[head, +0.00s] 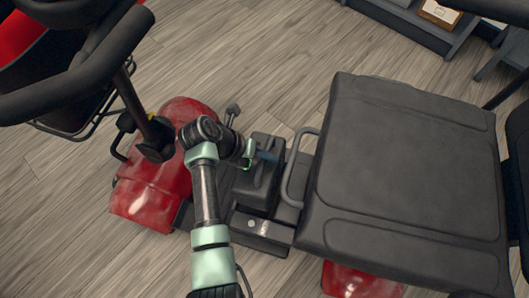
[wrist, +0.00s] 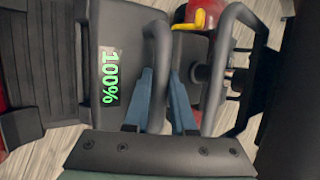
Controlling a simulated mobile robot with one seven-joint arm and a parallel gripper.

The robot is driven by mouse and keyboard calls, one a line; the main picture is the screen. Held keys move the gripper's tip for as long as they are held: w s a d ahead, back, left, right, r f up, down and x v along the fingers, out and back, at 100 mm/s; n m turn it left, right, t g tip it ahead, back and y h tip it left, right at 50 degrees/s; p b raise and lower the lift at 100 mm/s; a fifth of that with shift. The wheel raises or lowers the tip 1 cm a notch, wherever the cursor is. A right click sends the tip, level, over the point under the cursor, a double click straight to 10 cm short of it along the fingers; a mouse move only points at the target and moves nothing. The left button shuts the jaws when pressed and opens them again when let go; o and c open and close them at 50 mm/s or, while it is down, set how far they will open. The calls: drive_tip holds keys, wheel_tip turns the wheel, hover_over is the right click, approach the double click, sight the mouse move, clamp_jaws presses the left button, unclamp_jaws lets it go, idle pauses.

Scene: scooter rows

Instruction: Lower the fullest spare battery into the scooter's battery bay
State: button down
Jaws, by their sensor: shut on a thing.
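The battery (head: 264,178) is a dark block in the head view, upright between the scooter's red front and its seat. In the wrist view, the battery (wrist: 118,45) shows a green 100% readout. My gripper (wrist: 170,72) has its blue fingers closed on the battery's dark curved handle (wrist: 157,45). In the head view my gripper (head: 250,152) is at the top of the battery, partly hidden by the wrist. The battery bay's dark housing (head: 265,235) is around the battery's foot. I cannot tell how deep the battery sits in it.
The black seat (head: 410,160) and a grey rail (head: 295,165) stand close right of the battery. The red front body (head: 165,185) and steering column (head: 140,105) are to the left. Handlebars (head: 75,85) reach over the upper left. A shelf (head: 415,25) is at upper right.

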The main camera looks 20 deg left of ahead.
drive_tip(key=shift+w, duration=0.15)
drive_tip(key=shift+f+b, duration=4.85)
drive_tip(key=shift+b, duration=1.05)
drive_tip(key=shift+f+b, duration=0.5)
drive_tip(key=shift+f, duration=1.05)
